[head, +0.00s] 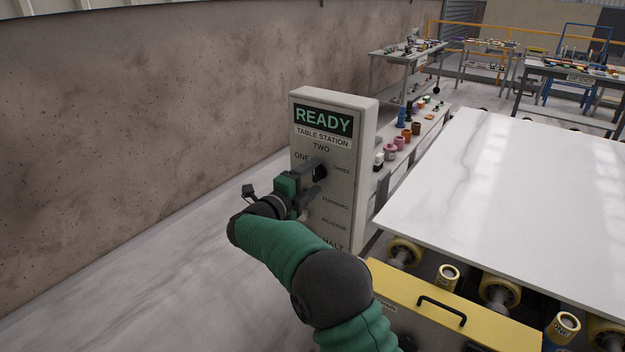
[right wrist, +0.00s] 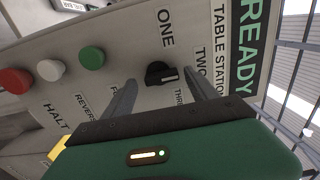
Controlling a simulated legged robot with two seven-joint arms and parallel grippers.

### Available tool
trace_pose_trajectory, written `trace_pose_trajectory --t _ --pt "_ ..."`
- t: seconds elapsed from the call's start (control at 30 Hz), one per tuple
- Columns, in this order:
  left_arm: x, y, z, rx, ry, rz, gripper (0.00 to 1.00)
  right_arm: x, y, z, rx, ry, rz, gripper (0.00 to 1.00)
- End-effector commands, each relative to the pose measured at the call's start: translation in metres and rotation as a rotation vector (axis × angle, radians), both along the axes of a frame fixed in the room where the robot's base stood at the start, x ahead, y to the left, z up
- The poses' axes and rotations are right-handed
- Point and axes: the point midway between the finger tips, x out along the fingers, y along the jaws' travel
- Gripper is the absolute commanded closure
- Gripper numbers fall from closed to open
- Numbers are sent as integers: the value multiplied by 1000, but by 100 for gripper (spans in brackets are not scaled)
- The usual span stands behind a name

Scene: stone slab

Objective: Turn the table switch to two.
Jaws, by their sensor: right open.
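The table switch is a black rotary knob (right wrist: 158,73) on a pale control panel (head: 333,215). The labels ONE, TWO and THREE surround it. In the right wrist view its pale mark lies on the side facing TWO; its exact angle is hard to tell. My right gripper (head: 318,178) is open in front of the panel. In the right wrist view its two fingers (right wrist: 161,79) stand apart on either side of the knob, with gaps visible. In the head view the fingers partly cover the knob (head: 321,172). My left gripper is out of view.
Green (right wrist: 92,58), white (right wrist: 50,70) and red (right wrist: 14,81) buttons sit on the same panel. A green READY sign (head: 323,120) tops it. A white slab (head: 520,190) lies on rollers to the right, and a stone wall (head: 150,110) stands left.

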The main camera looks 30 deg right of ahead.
Motion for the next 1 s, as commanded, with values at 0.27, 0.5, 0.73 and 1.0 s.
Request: trace_pose_trajectory --t 0.27,0.5,0.73,1.0 --pt "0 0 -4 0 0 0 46 -22 58 -1 0 0 6 33" --pt "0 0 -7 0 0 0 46 -48 122 -2 1 3 6 33" --pt "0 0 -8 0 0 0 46 -61 152 -2 1 3 3 33" --pt "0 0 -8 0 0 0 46 -62 155 -2 1 3 1 33"
